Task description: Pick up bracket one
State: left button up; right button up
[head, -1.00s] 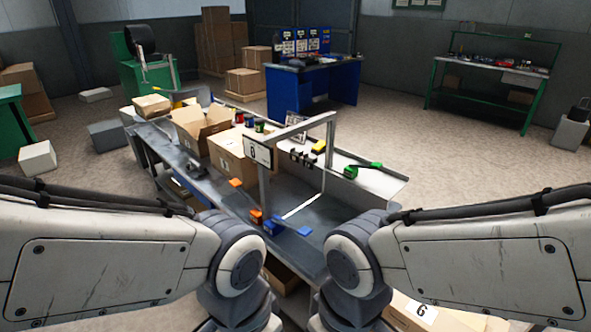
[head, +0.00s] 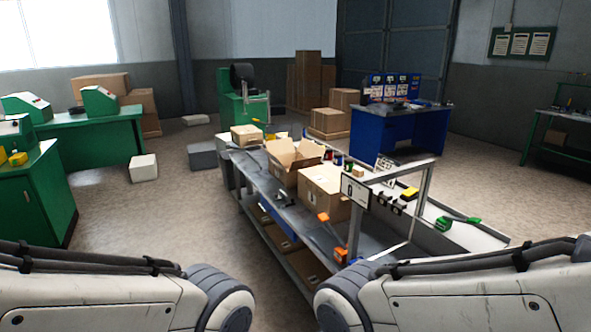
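No piece can be surely told as bracket one. Several small dark pieces (head: 383,198) stand in a row on the pale side strip of the workbench (head: 270,197); they are too small to tell whether they are brackets. An orange piece (head: 323,217) and an orange block (head: 341,255) are by the post of the frame over the bench. Both my arms come in at the bottom, but neither gripper shows. The near end of the bench is hidden behind my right arm.
An open carton (head: 293,160) and a closed carton (head: 323,188) stand on the bench. A metal frame with a number sign (head: 355,193) rises over it. A green tool (head: 458,223) lies at right.

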aim_at(382, 198)
jog(key=u, duration=0.7)
jog(key=i, duration=1.55)
jog(key=u, duration=0.3)
jog(key=i, duration=1.25)
jog(key=z, duration=1.2)
jog(key=i, duration=0.8)
jog(key=z, duration=1.2)
jog(key=i, duration=0.25)
jog(key=z, duration=0.2)
